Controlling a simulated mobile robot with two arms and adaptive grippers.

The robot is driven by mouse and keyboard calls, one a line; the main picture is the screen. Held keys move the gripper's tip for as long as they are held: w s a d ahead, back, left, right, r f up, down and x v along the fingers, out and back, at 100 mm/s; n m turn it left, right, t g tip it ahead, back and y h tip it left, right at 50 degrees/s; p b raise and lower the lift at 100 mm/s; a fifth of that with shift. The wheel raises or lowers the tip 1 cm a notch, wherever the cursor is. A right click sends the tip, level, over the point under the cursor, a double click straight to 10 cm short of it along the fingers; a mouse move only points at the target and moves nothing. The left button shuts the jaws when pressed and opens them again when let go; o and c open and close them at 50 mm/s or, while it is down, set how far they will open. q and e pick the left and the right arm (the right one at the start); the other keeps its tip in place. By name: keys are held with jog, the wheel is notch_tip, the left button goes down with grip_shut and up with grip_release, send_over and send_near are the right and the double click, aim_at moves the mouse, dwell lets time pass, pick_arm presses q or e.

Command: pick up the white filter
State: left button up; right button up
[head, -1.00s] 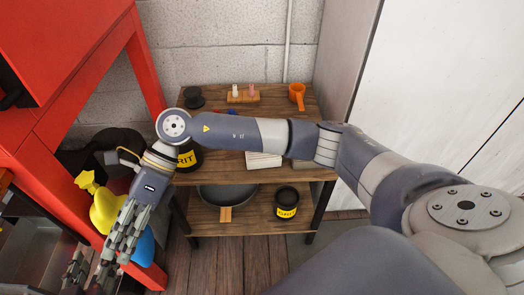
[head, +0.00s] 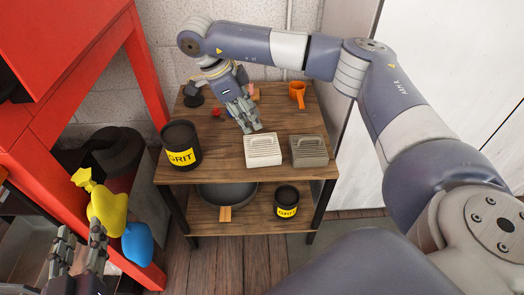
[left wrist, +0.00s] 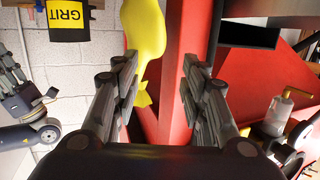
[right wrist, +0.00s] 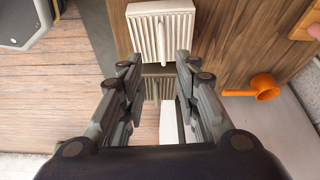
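The white filter (head: 262,150) is a ribbed block with a handle, lying on the top shelf of the wooden rack near its front edge. It also shows at the top of the right wrist view (right wrist: 160,30). My right gripper (head: 250,122) is above the shelf, just behind the white filter in the head view, open and empty. In the right wrist view, its fingers (right wrist: 158,75) are apart, with a grey filter (right wrist: 158,88) seen between them and the white filter beyond. My left gripper (head: 80,255) is open and empty at the lower left, far from the filter.
The grey filter stands just right of the white one (head: 308,151). A black GRIT tub (head: 181,145) is to the left and an orange scoop (head: 297,92) at the back right. The red frame (head: 60,190), yellow bottle (head: 108,210) and blue object (head: 138,243) are near my left gripper.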

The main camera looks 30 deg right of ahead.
aim_at(262, 145)
jog(key=x, duration=0.2)
jog(key=shift+f+b, duration=0.35)
jog(key=shift+b, duration=0.05)
jog(key=shift+s+d+f, duration=0.1)
jog(key=shift+f, duration=0.1)
jog(key=b+x, duration=0.1)
jog(key=x, duration=0.1)
jog(key=b+x, duration=0.1)
jog(key=x, duration=0.1)
jog(key=shift+d+f+b, duration=0.2)
jog(key=shift+f+b, duration=0.1)
jog(key=shift+b, duration=0.05)
jog(key=shift+f, duration=0.1)
pick_arm(q)
jog(key=s+d+r+t+h, duration=0.1)
jog(key=s+r+t+h, duration=0.2)
jog(key=r+t, duration=0.7)
notch_tip(262, 145, up, 7)
jog(key=shift+s+f, duration=0.2)
jog(key=shift+s, duration=0.6)
pick_arm(e)
grip_shut()
pick_arm(q)
jog(key=shift+h, duration=0.4)
